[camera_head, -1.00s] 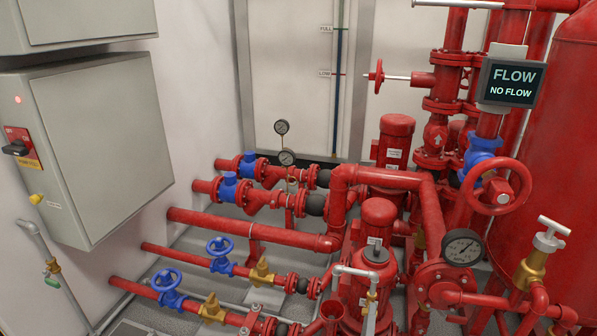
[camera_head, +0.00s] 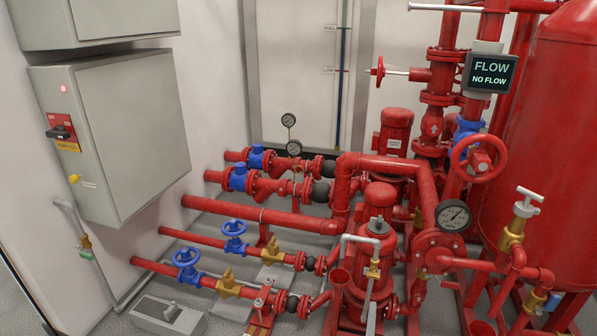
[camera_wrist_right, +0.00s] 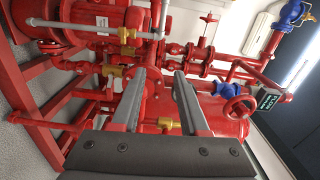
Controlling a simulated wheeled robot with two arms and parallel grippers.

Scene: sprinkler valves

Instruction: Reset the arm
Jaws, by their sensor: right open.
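My right gripper (camera_wrist_right: 160,78) shows in the right wrist view. Its two grey fingers stand apart with nothing held between them, and red pipework lies beyond them. In that view a red handwheel (camera_wrist_right: 238,108) is to the right of the fingers, and a brass fitting (camera_wrist_right: 166,124) shows behind the gap. I cannot clearly make out either gripper in the head view. My left gripper is not in view.
Red pipes with blue handwheels (camera_head: 187,258) and a pressure gauge (camera_head: 453,216) fill the middle. A red tank (camera_head: 545,150) stands right. A grey control cabinet (camera_head: 130,130) is on the left wall. A sign (camera_head: 490,75) reads FLOW, NO FLOW. A grey box (camera_head: 168,316) sits on the floor.

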